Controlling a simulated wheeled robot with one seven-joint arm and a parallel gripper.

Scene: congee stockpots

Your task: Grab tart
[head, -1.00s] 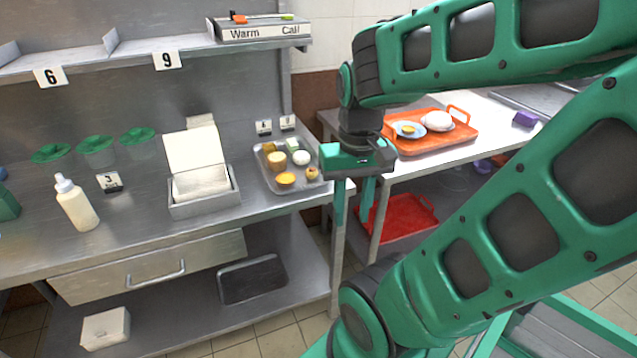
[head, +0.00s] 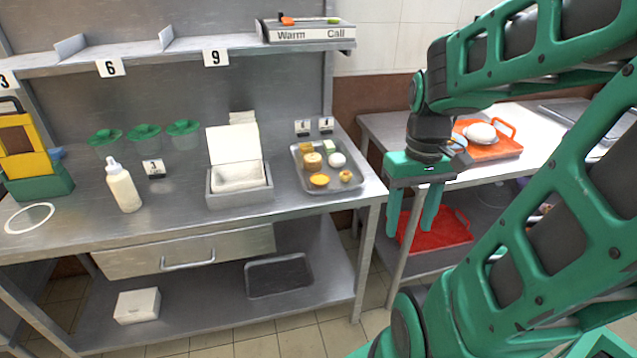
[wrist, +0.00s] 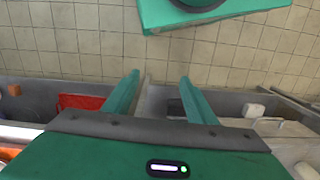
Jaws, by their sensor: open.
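A flat round yellow-orange item that looks like the tart (head: 320,180) lies at the front of a metal tray (head: 330,189) on the steel bench. My gripper (head: 410,232) is open and empty, pointing down to the right of the bench, apart from the tray. Its open fingers also show in the wrist view (wrist: 160,76), above the floor; the tart is not seen there.
A metal box with raised lid (head: 240,195), a squeeze bottle (head: 122,187) and green-topped cups stand left of the tray. A shelf (head: 150,63) overhangs the bench. A side table with an orange tray (head: 505,150) is behind my gripper, a red tray (head: 440,232) below.

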